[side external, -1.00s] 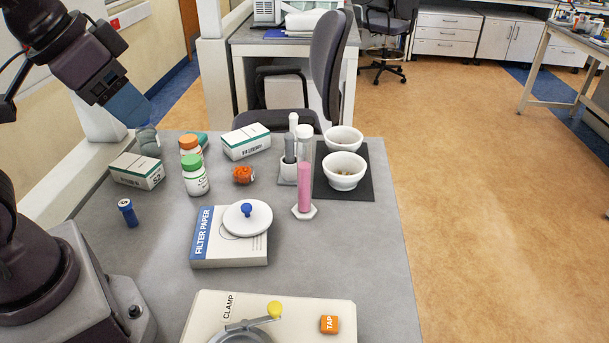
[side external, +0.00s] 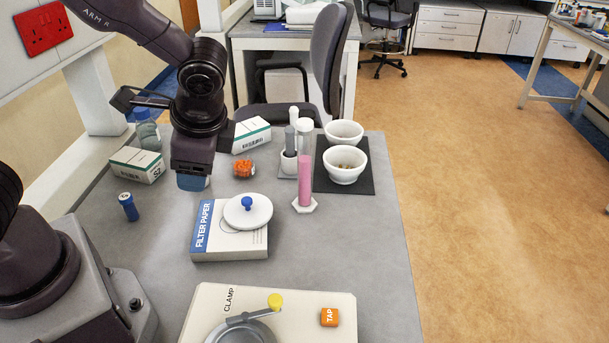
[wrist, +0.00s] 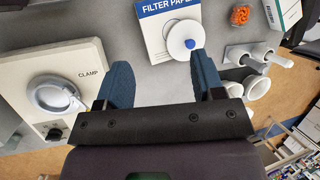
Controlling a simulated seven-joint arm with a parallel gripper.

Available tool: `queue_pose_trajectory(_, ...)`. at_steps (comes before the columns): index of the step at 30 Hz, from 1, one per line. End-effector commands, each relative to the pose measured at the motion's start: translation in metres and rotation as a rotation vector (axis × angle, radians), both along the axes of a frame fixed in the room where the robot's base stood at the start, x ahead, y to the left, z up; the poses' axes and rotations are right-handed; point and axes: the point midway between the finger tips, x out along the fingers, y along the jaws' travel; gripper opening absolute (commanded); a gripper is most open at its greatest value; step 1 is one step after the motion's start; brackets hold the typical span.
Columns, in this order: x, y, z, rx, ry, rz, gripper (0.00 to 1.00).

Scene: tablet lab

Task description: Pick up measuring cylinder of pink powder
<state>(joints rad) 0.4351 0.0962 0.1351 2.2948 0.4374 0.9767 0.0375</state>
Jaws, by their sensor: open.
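The measuring cylinder of pink powder (side external: 305,180) stands upright on the grey bench, right of the lidded dish and just left of the dark mat. It is clear and tall, with pink powder in its lower part and a pale foot. I cannot make it out in the wrist view. My gripper (side external: 192,183) is above the bench to the left of the cylinder, clearly apart from it and pointing down. In the wrist view, its two blue fingers (wrist: 160,72) are spread with nothing between them.
A filter paper box (side external: 230,245) with a white lidded dish (side external: 248,212) lies between. A grey pestle stand (side external: 287,163) is close behind the cylinder. Two white bowls (side external: 343,165) sit on a dark mat (side external: 350,188). A clamp plate (side external: 300,305) is at the front.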

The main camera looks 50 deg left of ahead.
Motion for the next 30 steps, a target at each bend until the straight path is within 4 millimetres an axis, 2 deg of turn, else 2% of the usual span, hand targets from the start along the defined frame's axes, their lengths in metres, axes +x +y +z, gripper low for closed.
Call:
queue_pose_trajectory(1,0.007,0.001,-0.014,0.084,0.059,-0.079,0.62)
queue_pose_trajectory(3,0.02,0.004,-0.028,0.206,0.123,-0.194,0.62)
queue_pose_trajectory(8,0.056,0.01,-0.057,0.511,0.257,-0.484,0.62)
queue_pose_trajectory(12,0.095,0.005,-0.078,0.803,0.352,-0.759,0.62)
queue_pose_trajectory(17,0.143,-0.011,-0.088,1.114,0.408,-1.029,0.62)
queue_pose_trajectory(21,0.173,-0.024,-0.075,1.266,0.39,-1.137,0.62)
queue_pose_trajectory(26,0.183,-0.032,-0.071,1.338,0.391,-1.187,0.62)
queue_pose_trajectory(30,0.182,-0.031,-0.094,1.338,0.404,-1.19,0.62)
